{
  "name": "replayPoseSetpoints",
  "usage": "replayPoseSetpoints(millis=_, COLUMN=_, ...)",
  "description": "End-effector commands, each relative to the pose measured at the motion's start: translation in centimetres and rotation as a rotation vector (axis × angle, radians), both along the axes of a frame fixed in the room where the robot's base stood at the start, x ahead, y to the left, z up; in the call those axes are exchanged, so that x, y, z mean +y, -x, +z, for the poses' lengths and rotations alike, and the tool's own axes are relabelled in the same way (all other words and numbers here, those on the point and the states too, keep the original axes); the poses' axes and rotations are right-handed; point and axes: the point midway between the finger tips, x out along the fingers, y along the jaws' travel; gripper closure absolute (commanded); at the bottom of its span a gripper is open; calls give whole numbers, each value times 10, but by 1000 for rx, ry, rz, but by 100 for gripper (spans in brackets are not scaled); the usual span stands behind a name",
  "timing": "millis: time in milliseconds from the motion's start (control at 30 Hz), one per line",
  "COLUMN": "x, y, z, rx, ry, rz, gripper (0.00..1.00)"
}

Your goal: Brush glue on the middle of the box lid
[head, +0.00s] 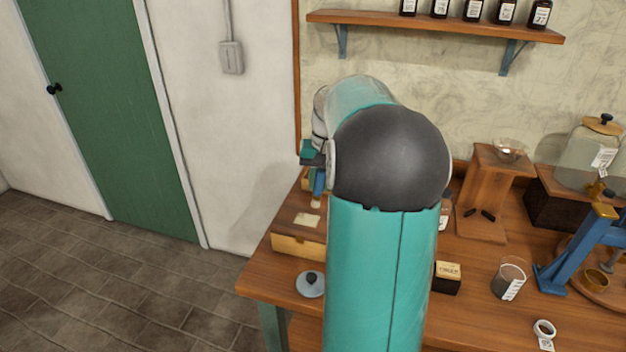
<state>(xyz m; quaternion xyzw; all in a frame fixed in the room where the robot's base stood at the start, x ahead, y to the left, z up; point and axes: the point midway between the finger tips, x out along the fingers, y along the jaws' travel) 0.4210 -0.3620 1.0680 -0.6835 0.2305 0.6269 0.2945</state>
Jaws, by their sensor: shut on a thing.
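A wooden box (289,243) stands at the table's left end, with a dark brown lid (287,217) and a lighter front. A pale patch (307,220) lies on the lid; I cannot tell whether it is glue or a label. My gripper (318,170) is partly hidden behind my arm and is shut on a brush. The brush (319,184) has a blue handle and points down, its pale tip just above or at the far part of the lid. I cannot tell whether the tip touches. My arm hides the right side of the box.
A grey round lid with a dark knob (311,284) lies in front of the box. Right of my arm are a small dark box (447,278), a glass beaker (509,279), a wooden stand (485,198) and a blue press (571,252). A bottle shelf (435,25) hangs above.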

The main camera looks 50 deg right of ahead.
Motion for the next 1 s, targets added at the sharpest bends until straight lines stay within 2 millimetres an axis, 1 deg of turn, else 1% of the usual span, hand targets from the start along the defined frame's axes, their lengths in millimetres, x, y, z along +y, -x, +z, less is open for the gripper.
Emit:
replayPoseSetpoints(millis=267, x=-2, y=2, z=-10, rx=1, ry=0, rz=-9, gripper=99)
replayPoseSetpoints(millis=600, x=-2, y=1, z=-36, rx=0, ry=-1, rz=-7, gripper=99)
replayPoseSetpoints(millis=733, x=-2, y=2, z=-40, rx=0, ry=0, rz=-6, gripper=99)
replayPoseSetpoints(millis=1000, x=-2, y=2, z=-40, rx=-1, ry=0, rz=-4, gripper=99)
